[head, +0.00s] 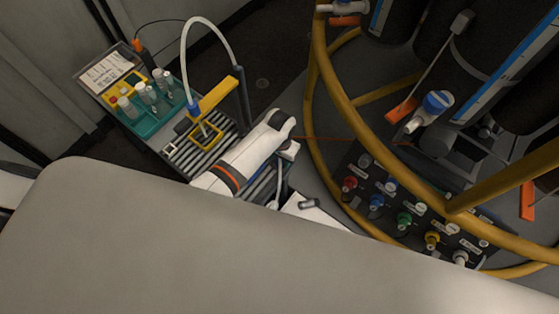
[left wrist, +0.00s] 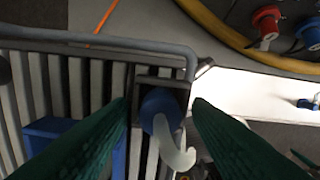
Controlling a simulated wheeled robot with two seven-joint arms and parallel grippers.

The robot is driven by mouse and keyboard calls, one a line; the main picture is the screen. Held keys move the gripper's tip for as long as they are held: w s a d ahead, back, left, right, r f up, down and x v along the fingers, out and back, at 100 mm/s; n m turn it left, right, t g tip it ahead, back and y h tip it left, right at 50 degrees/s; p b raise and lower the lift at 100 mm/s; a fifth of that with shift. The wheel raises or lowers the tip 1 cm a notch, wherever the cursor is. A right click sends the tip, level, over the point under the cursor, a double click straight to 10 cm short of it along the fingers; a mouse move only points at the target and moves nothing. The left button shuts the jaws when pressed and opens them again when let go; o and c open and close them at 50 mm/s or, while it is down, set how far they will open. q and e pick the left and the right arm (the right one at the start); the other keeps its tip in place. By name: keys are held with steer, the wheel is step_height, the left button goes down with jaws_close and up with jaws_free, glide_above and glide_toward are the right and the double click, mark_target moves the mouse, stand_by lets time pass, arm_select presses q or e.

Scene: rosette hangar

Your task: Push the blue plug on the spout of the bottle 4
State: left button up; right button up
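In the left wrist view a blue cap (left wrist: 158,103) with a white hooked spout (left wrist: 180,157) sits in a dark square holder beside the grating. My left gripper (left wrist: 161,101) is over it, with its green fingers apart on either side of the cap. I see no clear contact. A small blue piece (left wrist: 305,103) shows at the right edge of this view; I cannot tell whether it is the plug. In the head view my white left arm reaches over the grating, and the bottle's number cannot be read. My right gripper is not visible.
In the head view a teal rack (head: 140,127) holds several bottles, left of the grating (head: 177,160). A white hose (head: 215,30) arches over a yellow bracket (head: 217,95). To the right are a yellow rail (head: 322,120) and a panel of coloured connectors (head: 404,219).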

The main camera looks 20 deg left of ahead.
mark_target(278, 161)
arm_select(q)
steer(key=c, duration=0.8)
steer(key=shift+r, duration=0.15)
step_height(278, 161, up, 10)
steer(key=shift+p, duration=0.45)
steer(key=s+a+r+n, duration=0.1)
steer(key=s+a+r, duration=0.2)
steer(key=s, duration=0.3)
steer(key=s+a+r+n, duration=0.1)
steer(key=s+a+r, duration=0.1)
steer(key=s+r, duration=0.3)
steer(key=shift+s+a+n, duration=0.3)
steer(key=shift+s+a, duration=0.1)
steer(key=shift+s, duration=0.2)
steer(key=shift+r, duration=0.1)
